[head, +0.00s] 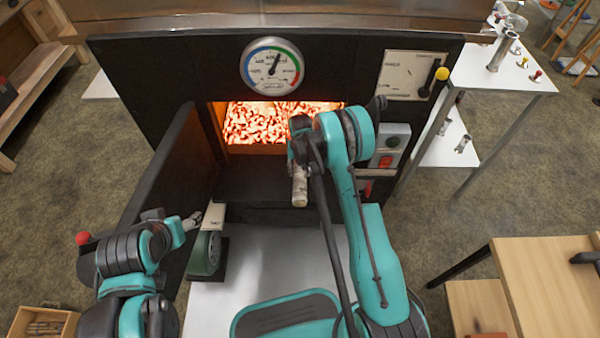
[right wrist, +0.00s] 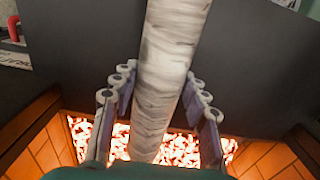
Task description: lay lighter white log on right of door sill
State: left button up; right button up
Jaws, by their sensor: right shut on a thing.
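The white log (head: 299,188) is pale and birch-like. My right gripper (head: 299,150) is shut on it in front of the firebox opening, and the log's near end points toward me over the dark door sill (head: 250,187). In the right wrist view the log (right wrist: 168,75) runs lengthwise between the fingers of the right gripper (right wrist: 160,112), with glowing embers behind. I cannot tell whether the log touches the sill. My left gripper (head: 192,221) is at the left by the open door (head: 160,190); its jaw opening is too small to judge.
Glowing embers (head: 265,122) fill the firebox. A round gauge (head: 272,67) sits above it. A steel side table (head: 500,75) is at right, and a wooden table (head: 555,285) is at lower right.

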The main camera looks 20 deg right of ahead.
jog(key=shift+w, duration=0.1)
jog(key=o, duration=1.5)
jog(key=shift+o, duration=0.2)
notch_tip(320, 180, up, 8)
jog(key=shift+f, duration=0.2)
